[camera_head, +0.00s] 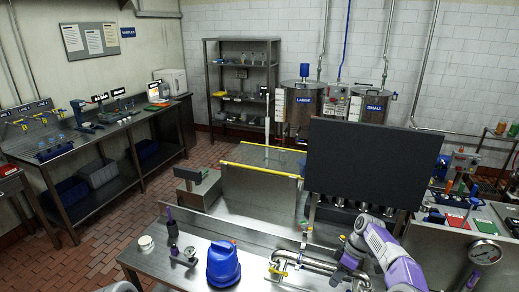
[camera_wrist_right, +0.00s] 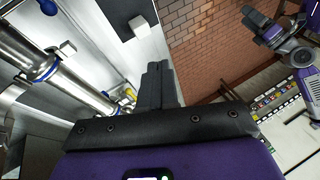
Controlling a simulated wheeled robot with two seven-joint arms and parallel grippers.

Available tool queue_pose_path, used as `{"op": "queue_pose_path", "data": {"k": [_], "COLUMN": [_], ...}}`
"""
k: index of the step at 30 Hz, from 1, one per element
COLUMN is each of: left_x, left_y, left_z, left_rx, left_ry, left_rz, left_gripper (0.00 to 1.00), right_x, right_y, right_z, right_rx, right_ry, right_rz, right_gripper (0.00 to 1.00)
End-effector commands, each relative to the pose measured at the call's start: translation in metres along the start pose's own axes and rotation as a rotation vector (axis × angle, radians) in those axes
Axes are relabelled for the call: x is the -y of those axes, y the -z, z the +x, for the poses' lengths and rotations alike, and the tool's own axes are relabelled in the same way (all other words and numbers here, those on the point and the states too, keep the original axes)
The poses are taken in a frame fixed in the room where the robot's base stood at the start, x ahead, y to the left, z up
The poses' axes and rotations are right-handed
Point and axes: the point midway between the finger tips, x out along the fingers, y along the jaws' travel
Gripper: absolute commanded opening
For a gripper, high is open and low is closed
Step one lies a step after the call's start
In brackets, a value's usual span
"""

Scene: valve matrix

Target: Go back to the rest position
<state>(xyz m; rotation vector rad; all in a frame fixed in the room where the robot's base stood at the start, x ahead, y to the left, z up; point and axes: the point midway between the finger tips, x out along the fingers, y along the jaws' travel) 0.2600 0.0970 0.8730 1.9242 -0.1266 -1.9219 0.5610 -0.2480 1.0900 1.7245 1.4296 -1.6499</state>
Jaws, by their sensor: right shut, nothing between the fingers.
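My right gripper (camera_wrist_right: 157,85) is shut, with its dark fingers together and nothing between them in the wrist view. In the head view my purple and white right arm (camera_head: 380,243) is at the lower right, beside the steel pipe assembly (camera_head: 318,259) on the front bench; its fingertips are not clear there. The wrist view shows steel pipes with blue fittings (camera_wrist_right: 70,80) to the left of the fingers, apart from them. Another purple arm of mine shows at that view's upper right, its gripper state unclear.
A blue jug (camera_head: 223,265), a white cup (camera_head: 146,242) and a small dark stand (camera_head: 186,257) are on the front bench (camera_head: 150,262). A dark panel (camera_head: 372,162) stands behind the right arm. A control console with a gauge (camera_head: 485,252) is at right. Brick floor is open at left.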

Motion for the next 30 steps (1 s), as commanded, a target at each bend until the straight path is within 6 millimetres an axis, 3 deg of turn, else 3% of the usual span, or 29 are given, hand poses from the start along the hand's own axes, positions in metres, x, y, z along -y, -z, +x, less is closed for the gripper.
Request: {"op": "queue_pose_path", "data": {"k": [11,17,24,30], "left_x": [0.000,0.000,0.000,0.000], "left_y": [0.000,0.000,0.000,0.000], "left_z": [0.000,0.000,0.000,0.000], "left_rx": [-0.001,0.001,0.000,0.000], "left_ry": [0.000,0.000,0.000,0.000], "left_rz": [0.000,0.000,0.000,0.000], "left_gripper": [1.00,1.00,1.00,1.00], "right_x": [0.003,0.021,0.076,0.140], "right_y": [0.009,0.008,-0.014,-0.044], "right_z": [0.086,0.153,0.244,0.293], "right_rx": [-0.019,-0.042,-0.091,-0.136], "right_ry": [-0.029,-0.050,-0.083,-0.112], "right_rz": [0.182,0.344,0.639,0.892], "right_gripper": [0.00,0.00,0.00,0.00]}}
